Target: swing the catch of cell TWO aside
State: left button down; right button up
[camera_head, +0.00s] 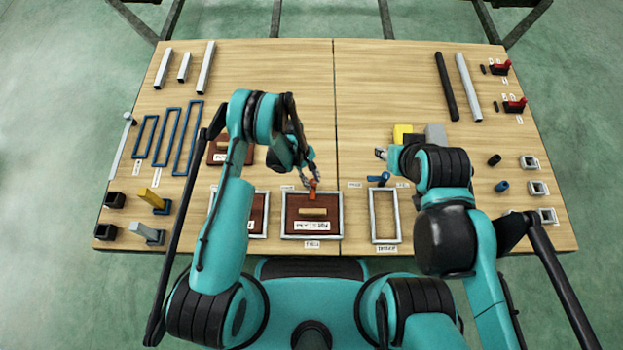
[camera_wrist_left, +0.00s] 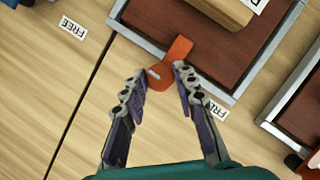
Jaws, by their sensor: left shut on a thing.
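The cell (camera_head: 341,220) in the front middle has a grey frame around a dark red-brown panel, with a wooden block and a white label on it. Its small front tag is too small to read surely. An orange catch (camera_head: 312,196) sits at its far edge; in the left wrist view the catch (camera_wrist_left: 177,50) lies across the frame with its tip over the panel. My left gripper (camera_head: 310,181) is shut on the catch's round pivot end, one finger at each side. My right gripper (camera_head: 381,153) is mostly hidden by its own arm.
An empty grey frame (camera_head: 372,217) stands to the right, with a blue catch (camera_head: 378,180) behind it. Another panelled cell (camera_head: 262,220) at left is partly covered by my left arm. FREE labels (camera_wrist_left: 72,27) lie beside the catch.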

pick_arm(q)
jog(key=m, duration=0.2)
jog(key=m+y, duration=0.1)
jog(key=m, duration=0.1)
jog(key=shift+w+d+m+g+y, duration=0.1)
jog(key=shift+m+g+y, duration=0.2)
jog(key=shift+g, duration=0.1)
jog(key=m+y, duration=0.1)
jog(key=m, duration=0.3)
jog(key=shift+d+m+y, duration=0.15)
jog(key=shift+m+y, duration=0.15)
jog(key=shift+y, duration=0.1)
jog(key=m, duration=0.2)
jog(key=m+y, duration=0.1)
jog(key=m, duration=0.1)
jog(key=shift+d+y, duration=0.1)
jog(key=shift+y, duration=0.2)
jog(key=shift+m+t+y, duration=0.5)
jog(key=shift+m+y, duration=0.1)
jog(key=shift+m, duration=1.6)
jog(key=c, duration=1.2)
grip_release()
